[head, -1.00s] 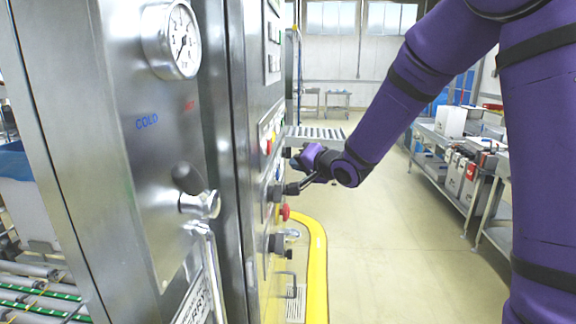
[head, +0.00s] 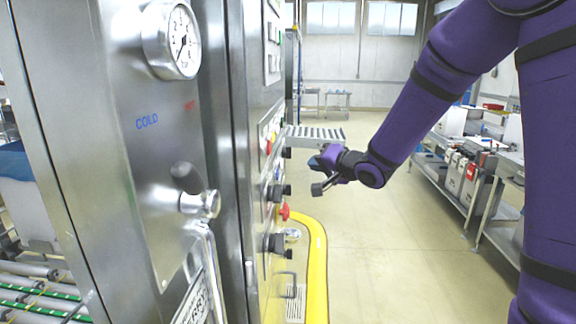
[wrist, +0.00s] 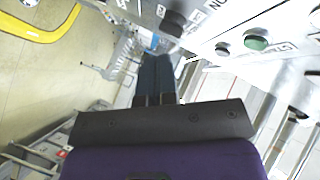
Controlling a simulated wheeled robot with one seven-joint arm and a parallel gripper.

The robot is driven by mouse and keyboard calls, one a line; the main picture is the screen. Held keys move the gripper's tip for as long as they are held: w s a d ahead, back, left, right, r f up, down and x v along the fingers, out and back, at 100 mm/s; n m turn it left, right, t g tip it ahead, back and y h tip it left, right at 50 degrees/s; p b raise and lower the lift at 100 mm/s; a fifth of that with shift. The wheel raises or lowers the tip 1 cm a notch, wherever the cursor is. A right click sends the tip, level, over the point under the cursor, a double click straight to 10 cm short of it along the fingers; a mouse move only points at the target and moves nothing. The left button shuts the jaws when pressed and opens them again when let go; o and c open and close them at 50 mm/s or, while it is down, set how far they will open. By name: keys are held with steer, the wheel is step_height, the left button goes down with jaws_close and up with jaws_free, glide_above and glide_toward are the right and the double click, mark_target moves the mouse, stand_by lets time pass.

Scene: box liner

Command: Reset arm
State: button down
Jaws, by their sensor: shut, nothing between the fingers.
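My gripper (head: 319,187) is in the middle of the head view, at the end of my purple arm. It is shut and empty, in the air to the right of the control panel (head: 268,190), with a gap between them. In the wrist view the closed fingers (wrist: 154,78) point away side by side. The panel's dark knobs (head: 279,191) and red button (head: 285,211) stick out to the left of the gripper. In the wrist view a green button (wrist: 256,43) and a dark knob (wrist: 173,24) show on the panel, near the fingers.
A yellow rail (head: 318,270) curves around the foot of the machine. A steel cabinet with a gauge (head: 181,42) fills the left. Shelving with boxes (head: 470,170) stands at the right. Open floor (head: 385,240) lies between.

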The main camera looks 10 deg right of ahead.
stand_by(0.3)
steer(key=s+d+r+n+g+h, duration=0.1)
steer(key=s+d+r+h, duration=0.25)
steer(key=s, duration=0.35)
steer(key=s+d+r+n+g+h, duration=0.1)
steer(key=s+d+r+h, duration=0.25)
steer(key=s, duration=0.35)
steer(key=s+n+g, duration=0.4)
steer(key=s+g, duration=0.2)
steer(key=s, duration=1.7)
steer(key=shift+s+a, duration=0.35)
steer(key=shift+a, duration=0.05)
